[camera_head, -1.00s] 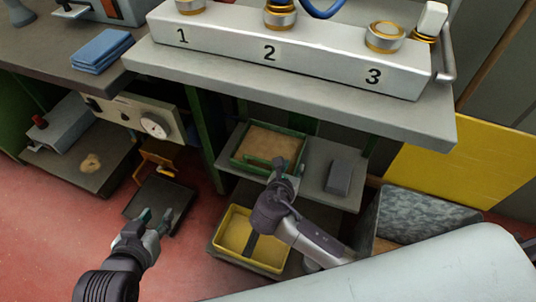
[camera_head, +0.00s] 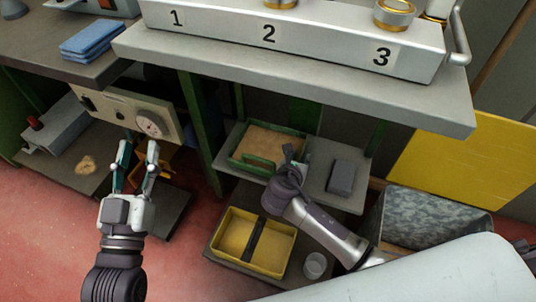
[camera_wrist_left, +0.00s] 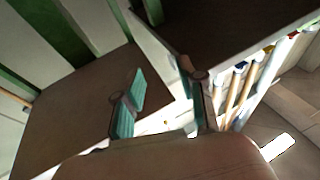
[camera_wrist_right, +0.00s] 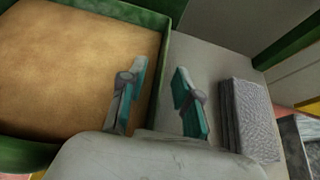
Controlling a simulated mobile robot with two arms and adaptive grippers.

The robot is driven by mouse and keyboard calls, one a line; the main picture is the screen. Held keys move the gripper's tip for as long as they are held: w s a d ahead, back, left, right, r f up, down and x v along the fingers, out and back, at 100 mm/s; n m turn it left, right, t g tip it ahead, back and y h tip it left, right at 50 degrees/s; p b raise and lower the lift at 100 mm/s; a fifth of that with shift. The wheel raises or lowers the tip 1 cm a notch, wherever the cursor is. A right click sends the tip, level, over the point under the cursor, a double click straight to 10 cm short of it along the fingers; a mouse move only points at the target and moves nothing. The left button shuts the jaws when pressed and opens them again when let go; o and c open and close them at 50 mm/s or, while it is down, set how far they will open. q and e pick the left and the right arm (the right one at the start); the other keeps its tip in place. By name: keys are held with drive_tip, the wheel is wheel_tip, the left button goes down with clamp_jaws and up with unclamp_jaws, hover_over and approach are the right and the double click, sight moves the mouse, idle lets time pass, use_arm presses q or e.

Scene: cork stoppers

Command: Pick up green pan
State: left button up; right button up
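The green pan (camera_head: 257,162), a shallow green-walled tray with tan contents, sits on the upper shelf under the grey bench. In the right wrist view its green wall (camera_wrist_right: 168,50) shows at the left, with the tan contents filling the left side. My right gripper (camera_head: 290,154) is at the pan's right side. Its two fingers (camera_wrist_right: 158,100) are apart, and the pan's wall lines up between them in that view; I cannot tell how deep they reach. My left gripper (camera_head: 138,155) is open and empty, in front of the panel with the dial.
A grey block (camera_head: 341,177) lies right of the pan on the same shelf. The numbered white block (camera_head: 320,50) is on the bench above. A speckled grey bin (camera_head: 425,220) is at the right.

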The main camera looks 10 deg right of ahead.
drive_tip(key=shift+w+d+f, duration=0.3)
drive_tip(key=shift+w+d, duration=0.05)
drive_tip(key=shift+w, duration=0.1)
clamp_jaws()
use_arm(q)
drive_tip(key=shift+s+d+r+t+h, duration=0.1)
drive_tip(key=shift+s+r+t+h, duration=0.25)
drive_tip(key=shift+r, duration=0.3)
drive_tip(key=shift+s+r+t+h, duration=0.1)
drive_tip(key=shift+r+t, duration=0.35)
drive_tip(key=shift+r, duration=0.15)
drive_tip(key=shift+w, duration=0.1)
use_arm(e)
drive_tip(key=shift+r, duration=0.15)
